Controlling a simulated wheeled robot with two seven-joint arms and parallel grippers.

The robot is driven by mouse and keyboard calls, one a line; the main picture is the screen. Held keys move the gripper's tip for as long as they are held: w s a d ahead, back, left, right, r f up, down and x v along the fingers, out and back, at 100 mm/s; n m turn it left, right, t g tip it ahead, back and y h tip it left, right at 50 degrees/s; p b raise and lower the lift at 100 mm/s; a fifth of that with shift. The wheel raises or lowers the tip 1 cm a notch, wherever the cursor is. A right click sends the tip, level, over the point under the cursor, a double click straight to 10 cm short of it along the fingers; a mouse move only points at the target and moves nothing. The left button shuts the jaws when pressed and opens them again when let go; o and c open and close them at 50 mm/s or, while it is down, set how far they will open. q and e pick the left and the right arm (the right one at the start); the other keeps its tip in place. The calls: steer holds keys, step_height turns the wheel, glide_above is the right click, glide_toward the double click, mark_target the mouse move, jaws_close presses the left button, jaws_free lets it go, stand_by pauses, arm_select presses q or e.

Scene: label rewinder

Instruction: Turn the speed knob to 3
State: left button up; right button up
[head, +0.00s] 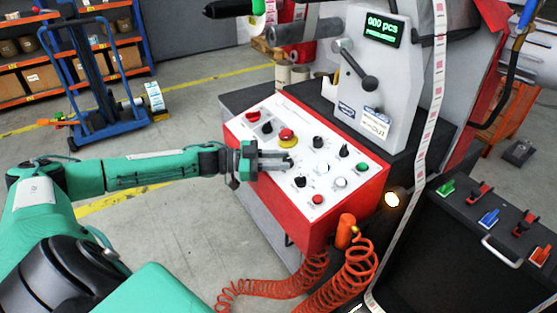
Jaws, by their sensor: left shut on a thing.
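The control panel (262,118) is a white sloping face on a red box, with several black knobs, a red mushroom button on a yellow base (287,137), and small red and green buttons. My left gripper (288,161) reaches in from the left, low over the panel's left-middle part. Its fingers are shut on a small knob, which they mostly hide. The labels and pointer marks are too small to read, so its setting cannot be told. My right gripper is out of view.
Other black knobs (317,142) stand close to the right of the fingers. A grey machine head with a green display (382,29) and a black lever (369,82) rises behind. A label strip (430,120) hangs at right. Orange coiled hose (358,268) lies below the panel.

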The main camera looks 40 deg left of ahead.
arm_select(q)
steer(key=shift+w+m+g+h, duration=0.1)
steer(key=shift+m+g+h, duration=0.2)
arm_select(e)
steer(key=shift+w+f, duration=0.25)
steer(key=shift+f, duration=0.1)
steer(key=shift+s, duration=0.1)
arm_select(q)
steer(key=o, duration=1)
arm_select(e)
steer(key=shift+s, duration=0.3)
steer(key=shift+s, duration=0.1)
arm_select(q)
steer(key=shift+s+a, duration=0.35)
steer(key=shift+a, duration=0.2)
steer(key=shift+v, duration=6.3)
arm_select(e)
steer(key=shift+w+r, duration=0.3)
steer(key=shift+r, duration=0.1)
